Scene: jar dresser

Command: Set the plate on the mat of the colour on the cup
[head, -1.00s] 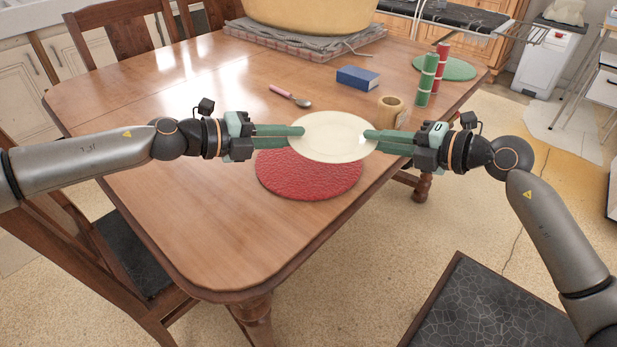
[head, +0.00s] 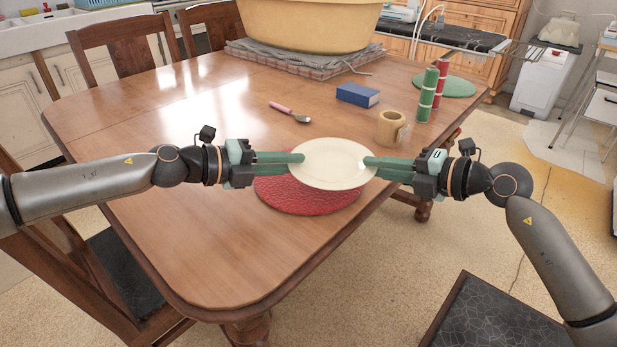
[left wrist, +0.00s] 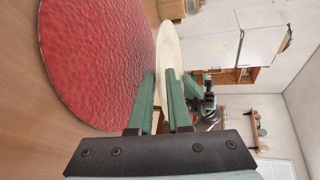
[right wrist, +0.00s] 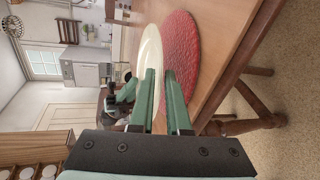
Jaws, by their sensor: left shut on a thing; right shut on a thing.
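A cream plate (head: 334,164) hangs level between my two grippers, above the far part of a red mat (head: 300,197). My left gripper (head: 301,161) is shut on its left rim and my right gripper (head: 368,164) is shut on its right rim. The left wrist view shows the plate (left wrist: 166,48) apart from the red mat (left wrist: 92,60), and so does the right wrist view. A tan cup (head: 390,127) stands upright behind and right of the plate. I cannot tell the colour of any mark on it. A green mat (head: 456,87) lies at the table's far right.
Green-and-red cylinders (head: 427,93) stand upright near the green mat. A blue box (head: 357,95) and a pink-handled spoon (head: 290,112) lie behind the plate. A large yellow tub (head: 300,25) is at the back. The table's left and near parts are clear.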

